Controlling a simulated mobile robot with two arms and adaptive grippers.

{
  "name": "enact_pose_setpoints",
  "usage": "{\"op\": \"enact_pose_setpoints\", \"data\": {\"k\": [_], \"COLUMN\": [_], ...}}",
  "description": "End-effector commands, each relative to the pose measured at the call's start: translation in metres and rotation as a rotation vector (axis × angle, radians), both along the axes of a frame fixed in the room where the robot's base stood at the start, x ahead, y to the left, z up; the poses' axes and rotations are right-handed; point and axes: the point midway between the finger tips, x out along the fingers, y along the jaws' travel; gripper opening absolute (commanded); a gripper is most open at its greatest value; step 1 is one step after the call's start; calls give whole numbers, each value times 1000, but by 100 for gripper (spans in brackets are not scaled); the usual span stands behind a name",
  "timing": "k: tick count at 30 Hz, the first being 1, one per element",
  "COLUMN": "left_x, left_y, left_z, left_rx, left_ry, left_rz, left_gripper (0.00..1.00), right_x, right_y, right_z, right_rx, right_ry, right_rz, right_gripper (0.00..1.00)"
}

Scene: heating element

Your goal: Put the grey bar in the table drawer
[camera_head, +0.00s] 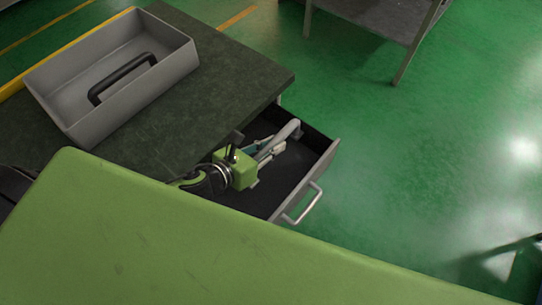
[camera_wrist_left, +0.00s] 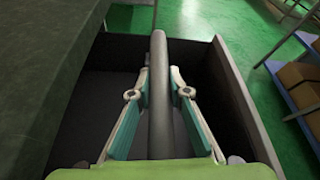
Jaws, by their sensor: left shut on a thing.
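The grey bar (camera_wrist_left: 159,85) is between the two fingers of my left gripper (camera_wrist_left: 160,85) in the left wrist view, pointing away from me. In the head view the left gripper (camera_head: 272,147) reaches into the open table drawer (camera_head: 318,172), and the bar's end (camera_head: 288,130) sticks out past the fingertips. The gripper is shut on the bar. The drawer has dark walls inside and a light handle (camera_head: 303,204) on its front. The bar is within the drawer's outline; I cannot tell whether it touches the floor. My right gripper is not in view.
A grey tray (camera_head: 60,88) with a dark handle stands on the dark table top (camera_head: 190,100) above the drawer. A grey table (camera_head: 385,15) stands at the back, and in the left wrist view a shelf with brown boxes (camera_wrist_left: 298,78) is at the right. Green floor is clear right of the drawer.

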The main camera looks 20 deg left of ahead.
Motion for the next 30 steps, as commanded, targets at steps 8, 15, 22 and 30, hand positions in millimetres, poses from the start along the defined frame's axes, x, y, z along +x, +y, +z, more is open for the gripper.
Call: {"op": "enact_pose_setpoints", "data": {"k": [8, 15, 22, 30], "left_x": [1, 1, 0, 0], "left_y": [0, 0, -1, 0], "left_z": [-30, -60, -61, -64], "left_rx": [-2, -2, -1, 1], "left_ry": [-2, -2, -3, -1], "left_rz": [1, 1, -1, 0], "left_gripper": [0, 0, 0, 34], "right_x": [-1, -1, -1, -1], "right_y": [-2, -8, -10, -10], "right_z": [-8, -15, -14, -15], "right_rx": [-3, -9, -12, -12], "right_ry": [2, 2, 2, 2], "right_rz": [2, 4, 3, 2], "right_gripper": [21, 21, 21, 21]}}
